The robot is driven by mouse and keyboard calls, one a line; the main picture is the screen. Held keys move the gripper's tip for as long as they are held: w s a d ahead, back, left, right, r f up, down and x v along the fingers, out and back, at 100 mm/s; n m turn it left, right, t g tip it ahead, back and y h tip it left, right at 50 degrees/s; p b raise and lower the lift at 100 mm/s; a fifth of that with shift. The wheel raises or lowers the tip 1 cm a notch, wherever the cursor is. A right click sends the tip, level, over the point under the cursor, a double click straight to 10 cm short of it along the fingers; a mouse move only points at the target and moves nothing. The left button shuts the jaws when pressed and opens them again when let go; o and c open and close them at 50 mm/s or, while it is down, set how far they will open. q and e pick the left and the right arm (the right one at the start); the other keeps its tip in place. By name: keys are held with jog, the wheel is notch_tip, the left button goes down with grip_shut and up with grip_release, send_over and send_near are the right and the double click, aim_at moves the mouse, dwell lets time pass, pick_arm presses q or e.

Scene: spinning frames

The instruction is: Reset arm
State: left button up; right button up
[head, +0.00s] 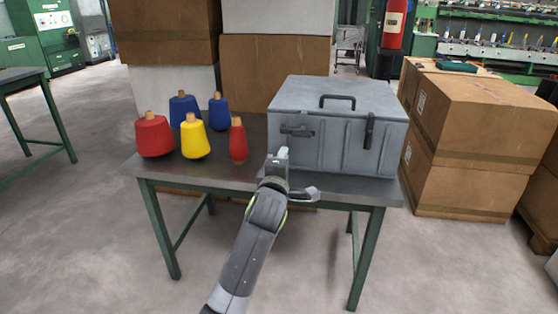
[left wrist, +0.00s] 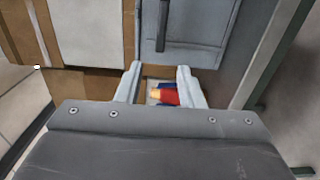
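My left gripper (head: 283,160) is in front of the grey lidded box (head: 340,130), near its lower left front corner. In the left wrist view its two fingers (left wrist: 160,72) stand apart. Red, yellow and blue patches (left wrist: 168,97) show in the gap between them, seemingly cones beyond the fingers. I cannot tell whether the fingers touch the box. The box is shut and stands upright on the table (head: 240,180). My right gripper is not in view.
Several thread cones stand at the table's left: large red (head: 154,137), yellow (head: 194,139), two blue (head: 184,108), and slim red (head: 238,142) nearest my gripper. Cardboard boxes stack behind the table (head: 275,65) and at right (head: 470,130). The floor in front is clear.

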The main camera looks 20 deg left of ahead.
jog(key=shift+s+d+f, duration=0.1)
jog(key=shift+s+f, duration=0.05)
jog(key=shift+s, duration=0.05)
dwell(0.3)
